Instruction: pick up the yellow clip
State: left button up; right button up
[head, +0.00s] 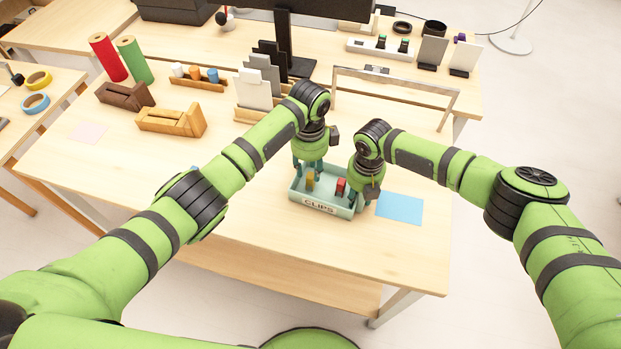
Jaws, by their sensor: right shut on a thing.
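A pale green box labelled CLIPS (320,208) stands on the table. Inside it are a yellow clip (310,182) on the left and a red clip (341,187) on the right. My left gripper (308,172) points down over the left part of the box, its fingers apart just above and around the yellow clip. My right gripper (358,204) is at the right end of the box, shut on its end wall. Its fingertips are partly hidden by the gripper body.
A blue sheet (400,208) lies right of the box. A white card holder (254,92) and a metal frame (395,80) stand behind the arms. The table in front of the box is clear.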

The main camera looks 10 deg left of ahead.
aim_at(310, 175)
pick_arm(q)
notch_tip(310, 175, down, 3)
jog(key=shift+s+d+f, duration=0.1)
jog(key=shift+f, duration=0.1)
jog(key=shift+c, duration=0.4)
jog(key=c, duration=0.6)
notch_tip(310, 175, up, 10)
jog(key=shift+r, duration=0.1)
